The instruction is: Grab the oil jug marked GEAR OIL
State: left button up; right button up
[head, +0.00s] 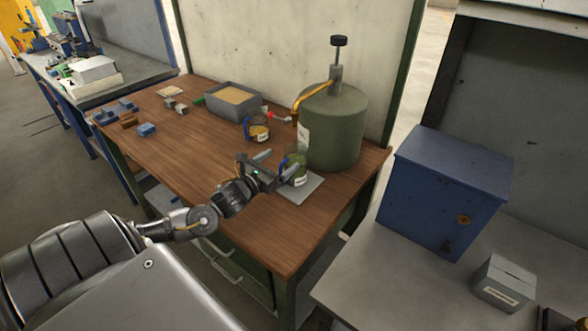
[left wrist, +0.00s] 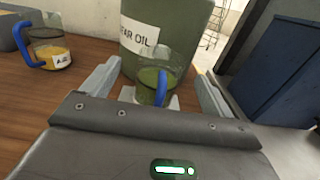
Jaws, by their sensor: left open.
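A small clear jug of green liquid with a blue handle (head: 298,179) stands on a pale square plate (head: 310,187) near the table's front right. Its label is too small to read. In the left wrist view the jug (left wrist: 150,92) stands between my spread fingers, its handle towards me. A large green canister (head: 338,128) with a brass pipe stands right behind it; its label ends in "AR OIL" in the left wrist view (left wrist: 140,35). My left gripper (head: 277,163) is open at the jug, not closed on it. My right gripper is not in view.
Another blue-handled jug (head: 258,130) holds amber liquid, further left on the wooden table (head: 190,140). A grey tray (head: 232,102) and small blue blocks (head: 147,130) lie behind. A blue cabinet (head: 443,190) stands on a grey bench at right.

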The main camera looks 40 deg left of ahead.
aim_at(287, 156)
pick_arm(q)
jog(key=w+p, duration=0.1)
jog(key=w, duration=0.1)
jog(key=w+p, duration=0.1)
jog(key=w, duration=0.1)
jog(key=shift+w+d, duration=0.2)
jog(key=shift+w, duration=0.1)
jog(key=shift+w+f, duration=0.1)
jog(key=shift+w, duration=0.2)
jog(key=shift+s, duration=0.1)
jog(key=c, duration=1.8)
